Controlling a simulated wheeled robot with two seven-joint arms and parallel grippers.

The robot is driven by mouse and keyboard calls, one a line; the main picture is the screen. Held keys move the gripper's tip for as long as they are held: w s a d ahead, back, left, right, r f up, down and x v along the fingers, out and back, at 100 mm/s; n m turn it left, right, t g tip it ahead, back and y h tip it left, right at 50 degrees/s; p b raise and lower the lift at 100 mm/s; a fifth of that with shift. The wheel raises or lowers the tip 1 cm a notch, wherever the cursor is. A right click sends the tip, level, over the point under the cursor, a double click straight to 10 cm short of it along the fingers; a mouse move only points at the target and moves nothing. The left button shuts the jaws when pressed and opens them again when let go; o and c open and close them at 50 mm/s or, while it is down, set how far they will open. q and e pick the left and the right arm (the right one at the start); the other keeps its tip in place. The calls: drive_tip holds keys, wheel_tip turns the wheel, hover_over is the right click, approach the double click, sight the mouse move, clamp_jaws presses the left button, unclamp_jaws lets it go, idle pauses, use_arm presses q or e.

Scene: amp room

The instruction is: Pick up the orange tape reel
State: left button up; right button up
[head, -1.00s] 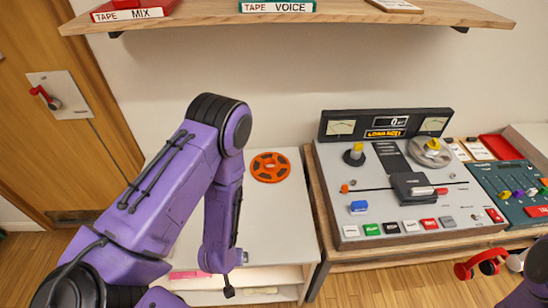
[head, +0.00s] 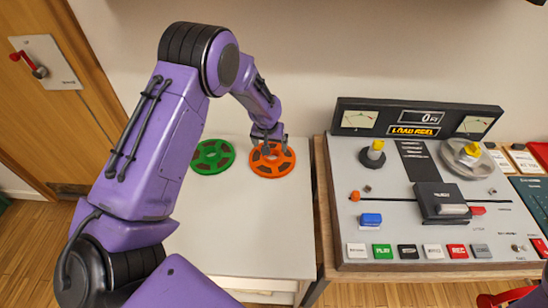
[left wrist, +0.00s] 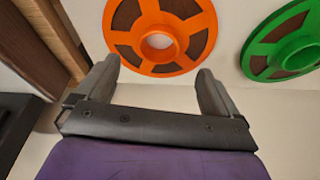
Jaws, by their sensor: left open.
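The orange tape reel (head: 271,173) lies flat on the pale counter (head: 245,235), left of the tape machine. My left gripper (head: 270,148) is open and empty over the far part of this reel in the head view. In the left wrist view, the orange reel (left wrist: 187,42) lies just beyond the two spread fingers of my left gripper (left wrist: 157,70), its hub roughly midway between them. The fingers look apart from the reel; the exact height above it is hard to tell. My right gripper is not in view.
A green reel (head: 212,157) lies close to the left of the orange one; it also shows in the left wrist view (left wrist: 256,55). The tape machine (head: 350,215) stands to the right. A wall rises behind. The counter's front part is clear.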

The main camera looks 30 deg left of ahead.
use_arm(q)
drive_tip(key=p+x, duration=0.1)
drive_tip(key=x, duration=0.5)
drive_tip(key=shift+w+d+f+p, duration=0.1)
drive_tip(key=shift+w+p, duration=0.1)
drive_tip(key=shift+p, duration=0.1)
drive_tip(key=shift+f, duration=0.3)
drive_tip(key=c, duration=1.4)
drive_tip(key=shift+r, duration=0.1)
wheel_tip(320, 180, up, 3)
drive_tip(key=shift+w+f, duration=0.1)
drive_tip(key=s+d+r+b, duration=0.1)
drive_tip(key=s+d+r, duration=0.3)
drive_tip(key=s+r, duration=0.1)
drive_tip(key=s+d+r+b, duration=0.2)
drive_tip(key=s+d+r, duration=0.3)
drive_tip(key=shift+s+d+r, duration=0.1)
drive_tip(key=shift+s+d, duration=0.05)
drive_tip(key=shift+d, duration=0.15)
